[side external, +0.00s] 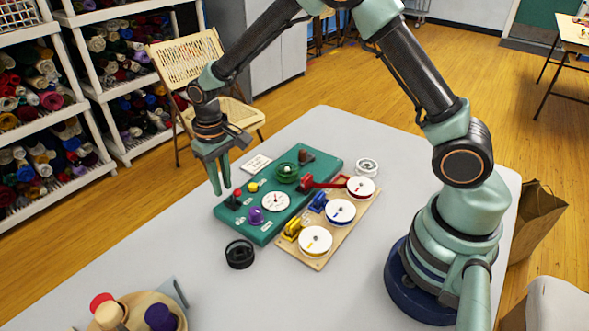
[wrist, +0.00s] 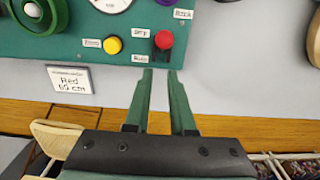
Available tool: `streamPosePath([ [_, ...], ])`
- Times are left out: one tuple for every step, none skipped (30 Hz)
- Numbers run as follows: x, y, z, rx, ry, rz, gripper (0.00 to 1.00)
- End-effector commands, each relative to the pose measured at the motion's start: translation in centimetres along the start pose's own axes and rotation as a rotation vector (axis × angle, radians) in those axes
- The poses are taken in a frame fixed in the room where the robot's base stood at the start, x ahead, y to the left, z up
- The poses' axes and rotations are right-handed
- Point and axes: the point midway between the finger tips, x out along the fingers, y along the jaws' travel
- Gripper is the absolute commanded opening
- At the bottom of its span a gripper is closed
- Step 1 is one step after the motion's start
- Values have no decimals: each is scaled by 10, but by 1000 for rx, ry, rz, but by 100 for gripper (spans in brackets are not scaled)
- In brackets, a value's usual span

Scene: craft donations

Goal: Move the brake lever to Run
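The brake lever is a short lever with a red knob (wrist: 164,41) at the edge of the green panel (wrist: 75,47). In the wrist view a label reading Brake (wrist: 183,14) is above it, with Stop (wrist: 142,33) and Run (wrist: 139,57) on its left. The knob shows closer to the Stop label; its exact tilt is hard to tell. The red knob also shows in the side view (side external: 237,192). My gripper (side external: 220,191) is just left of the lever there, pointing down, its fingers (wrist: 160,71) slightly apart with nothing between them.
A yellow button (wrist: 112,45), a purple knob (side external: 256,215) and a green knob (side external: 287,172) are on the panel. A wooden board with several white-faced spools (side external: 315,240) lies to its right. A black ring (side external: 239,254) stands in front. A card (wrist: 70,80) reads Red 60 cm.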

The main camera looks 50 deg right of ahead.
Motion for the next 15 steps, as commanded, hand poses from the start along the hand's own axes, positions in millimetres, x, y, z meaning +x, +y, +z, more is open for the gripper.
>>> streamPosePath([
  [0, 0, 0, 0, 0, 0, 22],
  [-1, 0, 0, 0, 0, 0, 22],
  [-2, 0, 0, 0, 1, 0, 22],
  [-4, 0, 0, 0, 1, 0, 22],
  [-7, 0, 0, 0, 2, 0, 22],
  [-10, 0, -1, 0, 3, -1, 22],
  [-13, 0, -1, 0, 3, -1, 22],
  [-16, 0, -1, 0, 3, -1, 22],
  [-19, 0, 0, 0, 2, 0, 22],
  [-22, 0, 0, 0, 3, -1, 22],
  [-25, 0, -1, 0, 3, -1, 22],
  [-28, 0, 0, 0, 3, -1, 22],
  [-31, 0, 0, 0, 2, 0, 22],
  [-34, 0, 0, 0, 2, 0, 22],
  [-38, 0, -1, 0, 3, -1, 22],
])
